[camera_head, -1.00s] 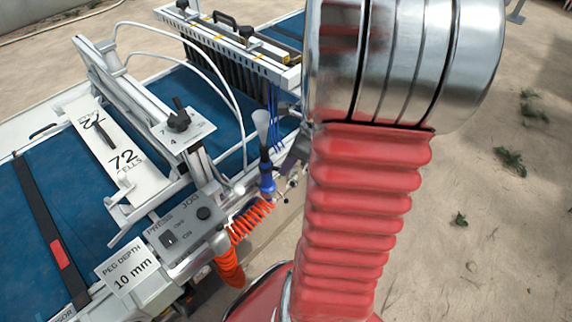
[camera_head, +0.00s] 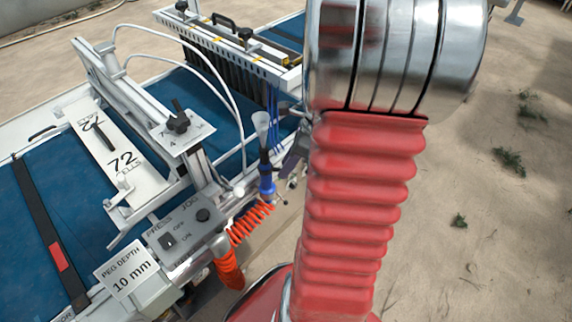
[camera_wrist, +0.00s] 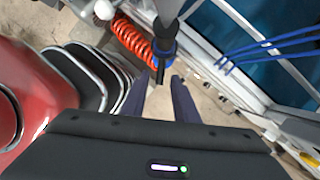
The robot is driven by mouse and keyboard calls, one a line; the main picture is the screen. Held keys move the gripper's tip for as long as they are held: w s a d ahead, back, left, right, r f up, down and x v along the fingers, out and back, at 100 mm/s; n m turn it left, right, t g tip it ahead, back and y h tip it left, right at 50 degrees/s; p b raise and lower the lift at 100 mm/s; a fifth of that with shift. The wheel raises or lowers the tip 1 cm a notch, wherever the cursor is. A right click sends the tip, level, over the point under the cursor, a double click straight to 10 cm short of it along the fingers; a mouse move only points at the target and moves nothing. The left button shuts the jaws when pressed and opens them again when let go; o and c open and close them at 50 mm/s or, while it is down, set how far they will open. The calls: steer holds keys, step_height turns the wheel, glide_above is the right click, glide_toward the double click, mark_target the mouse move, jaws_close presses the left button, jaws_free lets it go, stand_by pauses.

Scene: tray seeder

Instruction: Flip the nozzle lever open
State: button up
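The nozzle (camera_head: 266,182), blue with a pale grey cone on top, hangs at the near edge of the seeder, above an orange coiled hose (camera_head: 247,222). In the wrist view the nozzle (camera_wrist: 164,48) lies just beyond my gripper (camera_wrist: 160,88). My gripper's two dark fingers are apart, one to each side of the nozzle's dark lower end, with nothing seen held between them. A dark narrow part at that end may be the lever; I cannot tell its position. In the head view my gripper is mostly hidden behind my red arm.
The control box (camera_head: 186,233) with a switch and knob stands left of the hose. Blue thin tubes (camera_wrist: 265,46) run close on the right in the wrist view. A white frame with a row of dark tubes (camera_head: 228,52) stands behind. Sandy floor lies open to the right.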

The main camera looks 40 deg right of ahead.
steer(key=shift+r, duration=0.15)
steer(key=v, duration=1.3)
steer(key=shift+r, duration=0.2)
steer(key=shift+s+d, duration=0.1)
steer(key=a+r+n+t+h, duration=0.1)
steer(key=a+r+n, duration=0.1)
steer(key=a+n, duration=1.2)
steer(key=a+r+n+t+h, duration=0.1)
steer(key=a+r+n+h, duration=0.1)
steer(key=a+n, duration=1.2)
steer(key=shift+a+r+n, duration=0.25)
steer(key=shift+r+n, duration=0.25)
steer(key=shift+n, duration=0.3)
